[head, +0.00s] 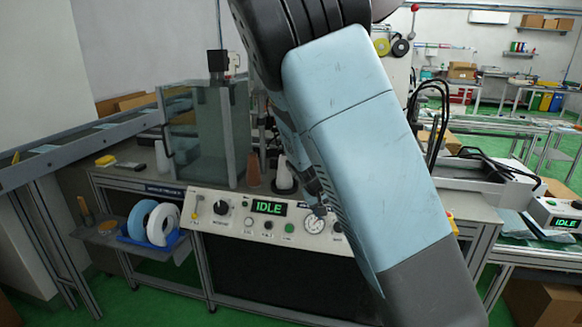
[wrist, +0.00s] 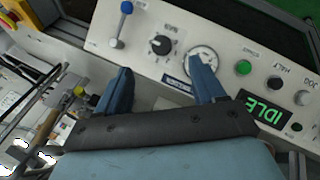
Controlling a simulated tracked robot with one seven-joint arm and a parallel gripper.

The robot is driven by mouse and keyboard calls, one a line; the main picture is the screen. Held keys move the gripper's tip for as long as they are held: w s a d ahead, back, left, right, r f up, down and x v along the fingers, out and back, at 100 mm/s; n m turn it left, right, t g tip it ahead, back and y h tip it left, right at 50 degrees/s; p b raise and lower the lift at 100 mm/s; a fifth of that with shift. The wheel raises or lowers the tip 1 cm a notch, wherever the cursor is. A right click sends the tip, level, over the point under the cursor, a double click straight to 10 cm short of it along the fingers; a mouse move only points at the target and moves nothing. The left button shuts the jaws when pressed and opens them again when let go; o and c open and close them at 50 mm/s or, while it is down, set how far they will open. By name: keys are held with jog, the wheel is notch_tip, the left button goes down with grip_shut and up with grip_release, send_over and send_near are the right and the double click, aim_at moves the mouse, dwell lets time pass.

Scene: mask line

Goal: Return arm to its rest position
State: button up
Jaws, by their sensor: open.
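My arm (head: 365,150), pale blue with dark grey sections, fills the middle of the head view and leans down across the workstation. My gripper (head: 318,205) shows partly behind it, low in front of the control panel (head: 262,232). In the wrist view, the two blue fingers of my gripper (wrist: 162,78) are spread apart with nothing held between them. They point toward the panel (wrist: 140,45), and the right fingertip overlaps the round gauge (wrist: 203,58). I cannot tell whether it touches the panel.
The panel's green display (head: 269,208) reads IDLE. A clear-walled tank (head: 205,130) stands behind the panel at left. White rolls (head: 160,223) sit in a blue holder on a side shelf. A conveyor (head: 75,150) runs at far left. A second IDLE box (head: 555,216) is at right.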

jog(key=s+d+r+t+y, duration=0.1)
jog(key=s+d+r+y, duration=0.1)
jog(key=s+r, duration=0.9)
jog(key=s+d+r+m+t+y, duration=0.1)
jog(key=s+d+r, duration=0.3)
jog(key=s+r, duration=0.8)
jog(key=s+y, duration=0.1)
jog(key=s, duration=0.7)
jog(key=shift+y, duration=0.4)
jog(key=shift+s+r, duration=0.1)
jog(key=shift+c, duration=0.3)
